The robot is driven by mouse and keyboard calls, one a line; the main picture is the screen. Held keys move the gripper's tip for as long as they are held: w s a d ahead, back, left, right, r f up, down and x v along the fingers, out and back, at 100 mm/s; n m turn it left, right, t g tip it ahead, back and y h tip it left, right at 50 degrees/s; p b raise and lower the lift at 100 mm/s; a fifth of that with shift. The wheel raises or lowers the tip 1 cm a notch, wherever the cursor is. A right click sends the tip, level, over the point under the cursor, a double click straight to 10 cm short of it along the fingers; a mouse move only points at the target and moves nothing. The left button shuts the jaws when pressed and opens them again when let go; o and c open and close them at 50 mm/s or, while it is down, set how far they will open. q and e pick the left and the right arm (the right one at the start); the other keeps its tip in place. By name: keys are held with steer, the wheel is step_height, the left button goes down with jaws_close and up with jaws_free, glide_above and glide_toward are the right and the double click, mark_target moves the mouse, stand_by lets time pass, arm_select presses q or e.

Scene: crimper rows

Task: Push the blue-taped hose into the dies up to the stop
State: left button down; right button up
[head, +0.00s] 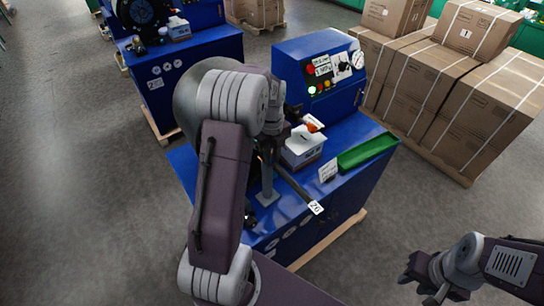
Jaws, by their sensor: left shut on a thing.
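My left arm covers much of the near blue crimping machine (335,190). Its die opening is hidden behind the arm. My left gripper (268,150) is mostly hidden below the wrist, shut on a dark hose (294,186). The hose slants down to the right, with a white tag (316,207) marked 20 at its lower end. No blue tape shows on the visible part, and the hose's other end is hidden. A grey post (267,183) stands beside the hose. My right gripper (424,284) is open and empty at lower right, over the floor.
A white box (303,146) with an orange-red item on top and a green tray (368,151) sit on the machine top. A control panel (322,73) rises behind. Strapped cartons (478,98) stand at right. Another blue machine (185,70) stands behind left. Floor is clear at lower right.

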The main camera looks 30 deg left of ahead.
arm_select(q)
jaws_free()
steer(key=shift+f, duration=0.1)
stand_by(0.5)
stand_by(0.3)
step_height(320, 180, up, 7)
steer(key=p, duration=0.6)
steer(key=shift+p, duration=0.35)
